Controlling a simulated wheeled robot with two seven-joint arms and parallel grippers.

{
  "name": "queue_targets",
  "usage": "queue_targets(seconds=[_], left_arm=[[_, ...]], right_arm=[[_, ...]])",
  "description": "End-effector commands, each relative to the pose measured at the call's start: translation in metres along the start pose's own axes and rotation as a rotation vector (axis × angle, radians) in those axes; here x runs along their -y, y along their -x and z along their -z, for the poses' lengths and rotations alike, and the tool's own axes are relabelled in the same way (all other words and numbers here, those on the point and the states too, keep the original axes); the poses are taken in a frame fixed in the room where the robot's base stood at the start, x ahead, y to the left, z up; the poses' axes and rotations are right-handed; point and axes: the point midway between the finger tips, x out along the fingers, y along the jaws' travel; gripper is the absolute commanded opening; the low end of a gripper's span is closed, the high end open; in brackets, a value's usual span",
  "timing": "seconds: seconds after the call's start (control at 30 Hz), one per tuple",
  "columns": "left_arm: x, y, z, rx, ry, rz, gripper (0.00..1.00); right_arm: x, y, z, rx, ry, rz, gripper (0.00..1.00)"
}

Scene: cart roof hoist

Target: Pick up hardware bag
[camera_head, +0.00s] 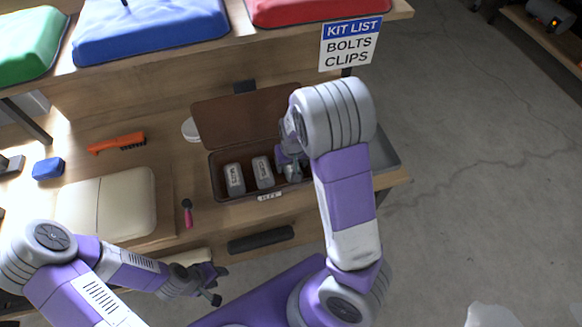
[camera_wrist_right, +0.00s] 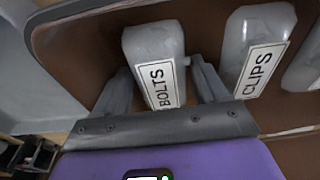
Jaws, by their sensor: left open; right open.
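A brown kit box (camera_head: 215,178) with its lid up stands on the wooden bench. In the right wrist view, a pale bag labelled BOLTS (camera_wrist_right: 153,50) lies in it between the open fingers of my right gripper (camera_wrist_right: 160,88). A bag labelled CLIPS (camera_wrist_right: 257,45) lies beside it, and part of a third bag (camera_wrist_right: 306,68) shows at the right edge. In the head view, two bags (camera_head: 234,180) (camera_head: 263,172) show left of my right gripper (camera_head: 291,170), which hides much of the BOLTS bag. My left gripper (camera_head: 214,284) is open and empty, low in front of the bench.
A sign (camera_head: 350,42) reads KIT LIST, BOLTS, CLIPS. An orange-handled brush (camera_head: 117,143), a blue block (camera_head: 48,168), a cream pad (camera_head: 122,205) and a pink-handled tool (camera_head: 188,214) lie left of the box. A grey tray (camera_head: 386,158) is right. A shelf with coloured cushions is above.

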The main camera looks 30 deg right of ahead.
Motion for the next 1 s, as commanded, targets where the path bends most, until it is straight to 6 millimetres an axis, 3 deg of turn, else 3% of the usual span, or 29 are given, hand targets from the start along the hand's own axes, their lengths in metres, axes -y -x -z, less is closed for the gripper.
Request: queue_targets(seconds=[0.2, 0.5, 0.77, 1.0], left_arm=[[0.000, 0.000, 0.000, 0.000, 0.000, 0.000, 0.43], [0.000, 0.000, 0.000, 0.000, 0.000, 0.000, 0.43], [-0.001, 0.001, 0.000, 0.000, 0.000, 0.000, 0.43], [-0.007, 0.019, -0.001, 0.000, 0.000, 0.000, 0.43]], right_arm=[[0.000, 0.000, 0.001, -0.001, 0.001, 0.001, 0.72], [0.000, 0.000, 0.000, -0.001, 0.001, 0.001, 0.27], [0.001, 0.002, 0.001, -0.002, 0.001, 0.001, 0.26], [0.002, 0.043, 0.008, -0.005, 0.003, 0.003, 0.26]])
